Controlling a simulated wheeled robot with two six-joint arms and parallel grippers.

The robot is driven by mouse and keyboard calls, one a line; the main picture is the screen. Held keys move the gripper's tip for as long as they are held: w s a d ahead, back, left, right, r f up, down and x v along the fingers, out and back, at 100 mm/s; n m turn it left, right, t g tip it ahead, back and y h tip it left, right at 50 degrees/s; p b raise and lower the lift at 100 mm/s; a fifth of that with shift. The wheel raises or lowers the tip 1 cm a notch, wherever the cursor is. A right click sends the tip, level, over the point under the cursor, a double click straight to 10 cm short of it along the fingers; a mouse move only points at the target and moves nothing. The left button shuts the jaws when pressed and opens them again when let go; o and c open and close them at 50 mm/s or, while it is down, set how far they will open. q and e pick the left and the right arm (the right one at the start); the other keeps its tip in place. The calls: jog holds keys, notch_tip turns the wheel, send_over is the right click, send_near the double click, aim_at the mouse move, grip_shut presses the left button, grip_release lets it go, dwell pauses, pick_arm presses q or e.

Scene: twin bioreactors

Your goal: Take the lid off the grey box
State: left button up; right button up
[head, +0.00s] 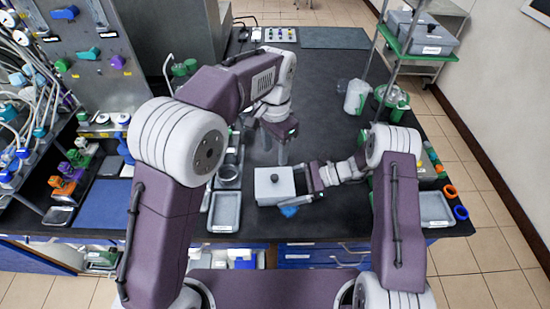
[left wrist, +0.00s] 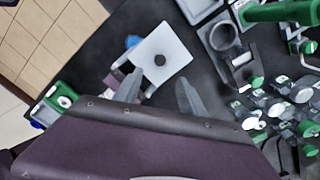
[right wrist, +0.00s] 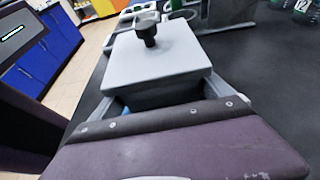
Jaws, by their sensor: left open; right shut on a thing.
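The grey box (head: 285,198) stands on the dark bench with its flat grey lid (head: 266,188) on top; the lid has a dark knob (head: 274,178) in the middle. In the right wrist view the lid (right wrist: 160,65) sits over the box body (right wrist: 165,93), and the knob (right wrist: 147,28) stands up clearly. My right gripper (head: 302,184) is shut on the box, one finger on each side below the lid. My left gripper (head: 272,152) is open and empty above and behind the box. In the left wrist view the lid (left wrist: 172,50) lies beyond its open fingers (left wrist: 157,88).
A grey tray (head: 225,211) lies left of the box near the bench's front edge. A blue item (head: 289,211) shows at the box's front. Valves and tubes crowd the left; a cart with grey boxes (head: 425,38) stands at the back right. The bench behind is mostly clear.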

aim_at(275, 176)
pick_arm(q)
notch_tip(275, 176, down, 11)
jog(key=shift+r, duration=0.1)
grip_shut()
jog(key=shift+r, duration=0.2)
dwell(0.7)
jog(key=shift+r, duration=0.95)
